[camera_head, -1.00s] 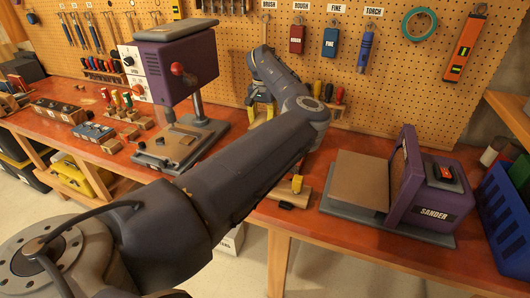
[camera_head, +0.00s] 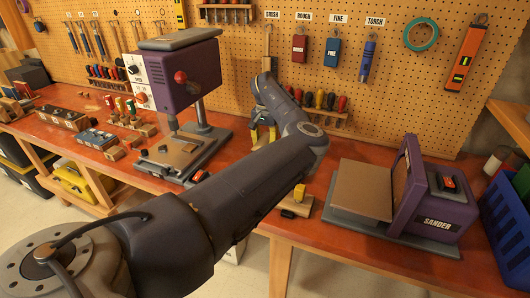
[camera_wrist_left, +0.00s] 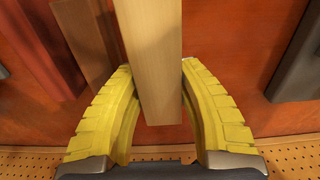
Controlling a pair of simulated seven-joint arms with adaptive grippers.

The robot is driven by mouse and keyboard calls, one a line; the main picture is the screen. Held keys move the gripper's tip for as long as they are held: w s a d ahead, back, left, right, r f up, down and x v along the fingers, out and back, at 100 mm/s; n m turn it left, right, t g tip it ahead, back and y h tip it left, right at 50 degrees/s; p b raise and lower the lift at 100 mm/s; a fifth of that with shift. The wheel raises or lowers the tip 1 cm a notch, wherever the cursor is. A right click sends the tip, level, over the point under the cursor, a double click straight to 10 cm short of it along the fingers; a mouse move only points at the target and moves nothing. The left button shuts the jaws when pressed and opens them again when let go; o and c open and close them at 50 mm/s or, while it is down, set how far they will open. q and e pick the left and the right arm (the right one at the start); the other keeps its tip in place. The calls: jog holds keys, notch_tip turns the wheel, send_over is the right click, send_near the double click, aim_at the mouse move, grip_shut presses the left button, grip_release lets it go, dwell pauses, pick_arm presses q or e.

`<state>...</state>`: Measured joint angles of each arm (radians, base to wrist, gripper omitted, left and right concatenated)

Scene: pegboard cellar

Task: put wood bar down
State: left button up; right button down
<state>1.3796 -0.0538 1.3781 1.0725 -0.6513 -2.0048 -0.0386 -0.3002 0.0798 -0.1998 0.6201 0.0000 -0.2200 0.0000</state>
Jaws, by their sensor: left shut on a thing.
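My left gripper (camera_head: 263,135) is over the red bench below the pegboard, partly hidden behind my own forearm in the head view. Its yellow fingers point down. In the left wrist view, the gripper (camera_wrist_left: 156,70) is shut on a pale wood bar (camera_wrist_left: 153,50), with one finger on each side. The bar runs from the top edge of that view down between the fingers. In the head view I cannot make out the bar. Whether it touches the bench is not clear. My right gripper is in neither view.
A purple drill press (camera_head: 185,75) stands left of the gripper. A purple sander (camera_head: 437,205) is at the right, beside a blue crate (camera_head: 508,225). A small wood block with a yellow part (camera_head: 298,200) lies near the front edge. A screwdriver rack (camera_head: 322,108) is behind.

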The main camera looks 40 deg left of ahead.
aim_at(265, 138)
pick_arm(q)
jog(key=shift+f, duration=2.1)
jog(key=shift+f, duration=0.1)
jog(key=o, duration=1.2)
jog(key=shift+o, duration=0.2)
jog(key=shift+f, duration=0.1)
notch_tip(265, 138, up, 16)
jog(key=shift+r, duration=0.25)
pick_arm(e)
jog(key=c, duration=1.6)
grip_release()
pick_arm(q)
jog(key=shift+r, duration=0.45)
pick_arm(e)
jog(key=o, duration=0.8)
